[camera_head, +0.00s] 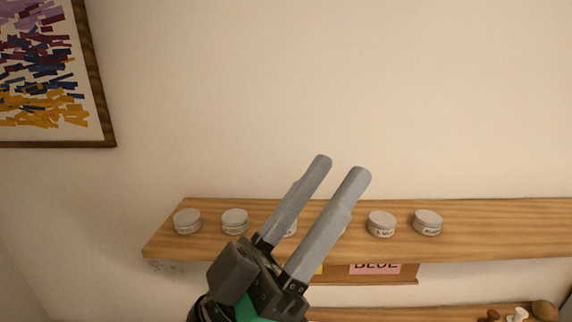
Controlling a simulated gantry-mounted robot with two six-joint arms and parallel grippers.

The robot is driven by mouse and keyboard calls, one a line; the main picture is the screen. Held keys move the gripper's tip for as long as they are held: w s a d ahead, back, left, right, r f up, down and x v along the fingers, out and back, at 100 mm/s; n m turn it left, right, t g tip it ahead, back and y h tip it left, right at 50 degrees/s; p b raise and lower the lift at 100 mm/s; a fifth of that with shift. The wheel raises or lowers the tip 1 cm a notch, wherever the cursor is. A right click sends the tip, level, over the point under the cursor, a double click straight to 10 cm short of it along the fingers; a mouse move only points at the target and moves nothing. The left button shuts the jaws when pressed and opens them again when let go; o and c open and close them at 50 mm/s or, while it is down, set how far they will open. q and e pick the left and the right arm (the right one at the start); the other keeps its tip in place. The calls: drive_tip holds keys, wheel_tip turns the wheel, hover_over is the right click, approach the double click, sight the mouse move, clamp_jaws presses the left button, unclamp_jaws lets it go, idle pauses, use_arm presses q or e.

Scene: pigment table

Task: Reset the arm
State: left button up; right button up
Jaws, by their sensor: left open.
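My left gripper (341,170) rises from the bottom middle of the head view, its two long grey fingers spread apart with nothing between them. It is open and stands in front of the upper wooden shelf (500,216), with its fingertips against the view of the bare wall. It hides part of the shelf and at least part of the jars behind it. My right gripper is not in view.
Several small grey lidded jars, such as one at the left (187,222) and one at the right (427,223), stand on the shelf. A pink label (374,268) is below it. A lower shelf (450,313) holds small items. A framed picture (45,80) hangs upper left.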

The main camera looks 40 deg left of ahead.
use_arm(q)
wheel_tip(320, 180, up, 31)
drive_tip(key=s+a+t+y+p, duration=0.1)
drive_tip(key=y+p, duration=0.3)
drive_tip(key=p, duration=2.2)
drive_tip(key=shift+s+a+y+p, duration=0.3)
drive_tip(key=shift+s+a+p, duration=0.05)
drive_tip(key=shift+s+a, duration=0.4)
